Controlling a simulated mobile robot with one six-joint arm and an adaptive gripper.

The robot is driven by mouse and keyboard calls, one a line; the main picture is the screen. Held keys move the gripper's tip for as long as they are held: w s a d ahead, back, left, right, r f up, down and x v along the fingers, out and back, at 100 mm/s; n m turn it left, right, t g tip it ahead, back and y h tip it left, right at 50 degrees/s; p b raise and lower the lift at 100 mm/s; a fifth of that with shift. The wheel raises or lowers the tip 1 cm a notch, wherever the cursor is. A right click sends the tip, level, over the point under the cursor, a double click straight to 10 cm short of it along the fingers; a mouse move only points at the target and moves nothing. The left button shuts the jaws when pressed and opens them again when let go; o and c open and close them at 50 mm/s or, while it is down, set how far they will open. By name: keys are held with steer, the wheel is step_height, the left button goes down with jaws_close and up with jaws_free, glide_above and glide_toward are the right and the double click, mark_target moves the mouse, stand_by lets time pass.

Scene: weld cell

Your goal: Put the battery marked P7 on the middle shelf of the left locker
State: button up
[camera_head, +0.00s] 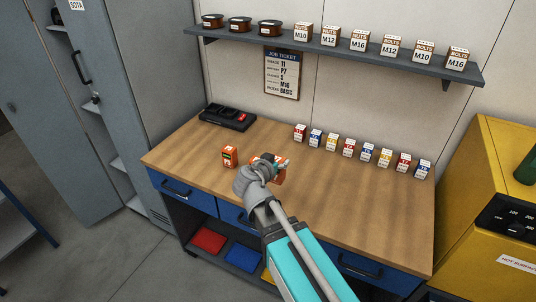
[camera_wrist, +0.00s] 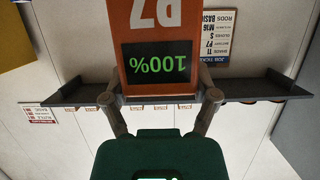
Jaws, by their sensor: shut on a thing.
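My gripper (camera_head: 268,165) is shut on an orange battery (camera_head: 281,174), just above the workbench as far as the head view shows. In the wrist view this battery (camera_wrist: 160,40) sits between my two fingers. It appears upside down, with the mark P7 and a green 100% display. A second orange battery (camera_head: 230,156) stands on the bench to the left; its mark is too small to read. A tall grey locker (camera_head: 95,110) stands at the left, with several shelves showing, including one shelf (camera_head: 118,163) partway down. Much of its inside is hidden.
The wooden bench (camera_head: 185,155) holds a black charger (camera_head: 228,118) and a row of small labelled boxes (camera_head: 348,149). A wall shelf (camera_head: 350,62) carries boxes and spools. A job ticket (camera_head: 282,74) hangs below. A yellow machine (camera_head: 490,190) stands right. Floor (camera_head: 110,255) before the locker is clear.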

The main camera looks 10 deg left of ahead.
steer(key=shift+w, duration=0.15)
steer(key=w+r+m+g+h+p, duration=0.1)
steer(key=w+r+h+p, duration=0.1)
steer(key=w, duration=0.6)
steer(key=w+d+r+m+g+h+p, duration=0.1)
steer(key=w+r+m+p, duration=0.1)
steer(key=w, duration=0.6)
steer(key=shift+w+d+r+m+h+p, duration=0.2)
steer(key=shift+w+r+m+h+p, duration=0.15)
steer(key=shift+r+p, duration=0.3)
steer(key=shift+s, duration=0.15)
